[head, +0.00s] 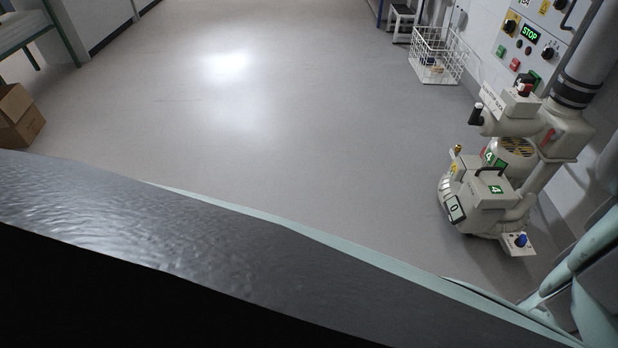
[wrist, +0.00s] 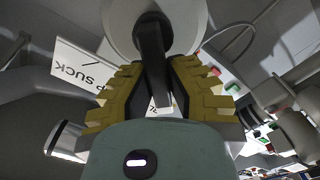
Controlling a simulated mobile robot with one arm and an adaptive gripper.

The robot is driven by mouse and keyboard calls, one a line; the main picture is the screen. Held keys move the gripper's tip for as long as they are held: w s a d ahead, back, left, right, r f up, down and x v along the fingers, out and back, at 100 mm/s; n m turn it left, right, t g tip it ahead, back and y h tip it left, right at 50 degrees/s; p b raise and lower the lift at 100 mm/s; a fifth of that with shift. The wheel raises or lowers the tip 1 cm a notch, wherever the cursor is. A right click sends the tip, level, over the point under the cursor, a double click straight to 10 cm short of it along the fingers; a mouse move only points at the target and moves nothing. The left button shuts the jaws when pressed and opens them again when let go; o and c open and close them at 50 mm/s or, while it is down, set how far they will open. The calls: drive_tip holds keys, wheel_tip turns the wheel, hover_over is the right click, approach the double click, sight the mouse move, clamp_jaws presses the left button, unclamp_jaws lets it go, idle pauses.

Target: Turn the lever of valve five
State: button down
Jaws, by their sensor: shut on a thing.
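In the wrist view, a black lever (wrist: 152,38) hangs from a round grey-white valve body (wrist: 188,22) at the top. My gripper (wrist: 157,76) has yellow ridged fingers, one on each side of the lever, and is shut on it. The lever's lower end shows between the fingers. No number five can be read on this valve. In the head view my gripper does not show, and I cannot pick out valve five there.
A white sign reading "SUCK" upside down (wrist: 78,70) is close to my left finger. In the head view, a grey blower marked 4 (head: 490,185) stands at right, below a control panel (head: 525,40). A wire basket (head: 438,55) is behind. The middle floor is clear.

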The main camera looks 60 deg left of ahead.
idle(0.6)
drive_tip(key=c, duration=0.9)
unclamp_jaws()
drive_tip(key=shift+c, duration=0.2)
drive_tip(key=shift+s, duration=0.1)
drive_tip(key=shift+s+a+f, duration=0.1)
drive_tip(key=shift+s+a, duration=0.15)
drive_tip(key=shift+s, duration=0.05)
drive_tip(key=v, duration=1.1)
